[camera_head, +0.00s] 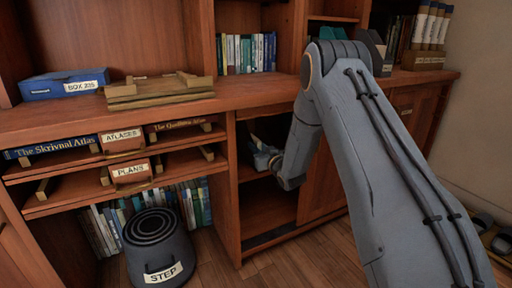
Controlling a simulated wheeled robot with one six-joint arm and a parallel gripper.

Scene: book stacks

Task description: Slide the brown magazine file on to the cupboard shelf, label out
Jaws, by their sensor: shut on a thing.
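My gripper (264,157) is at the open cupboard (268,208), in the upper part of its opening, above the shelf board inside. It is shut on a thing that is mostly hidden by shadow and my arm. I take it to be the brown magazine file, but its shape and colour do not show clearly. I cannot see its label or tell whether it touches the shelf. The cupboard's lower compartment below my gripper looks empty.
My arm fills the right middle. A wooden door or panel (325,185) stands right of the opening. The countertop (250,94) holds a blue box (65,85) and a wooden tray (158,90). A grey step stool (158,250) stands on the floor left of the cupboard.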

